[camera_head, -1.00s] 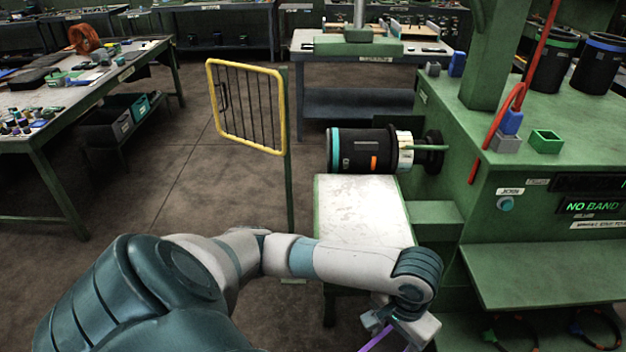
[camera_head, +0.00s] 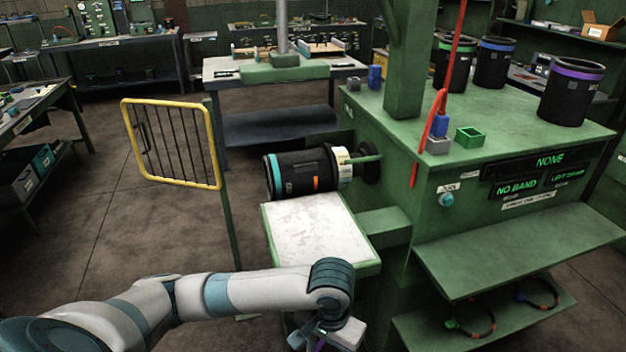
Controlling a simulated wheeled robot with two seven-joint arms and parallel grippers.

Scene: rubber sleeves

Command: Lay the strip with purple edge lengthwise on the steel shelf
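The steel shelf (camera_head: 314,232) is a pale, scuffed flat plate with a green edge, in the middle of the head view below a black drum with a teal band. Its top is bare. My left gripper (camera_head: 328,338) is at the bottom edge, in front of the shelf and lower in the picture; its fingertips are mostly cut off. A small bit of purple, the strip with purple edge (camera_head: 319,345), shows at the gripper and appears held in it. The rest of the strip is out of frame. My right gripper is not in view.
The black drum (camera_head: 297,174) sits on a spindle just behind the shelf. A yellow-framed gate (camera_head: 213,150) stands to the left. The green machine (camera_head: 430,205) with displays reading "NONE" and "NO BAND" fills the right.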

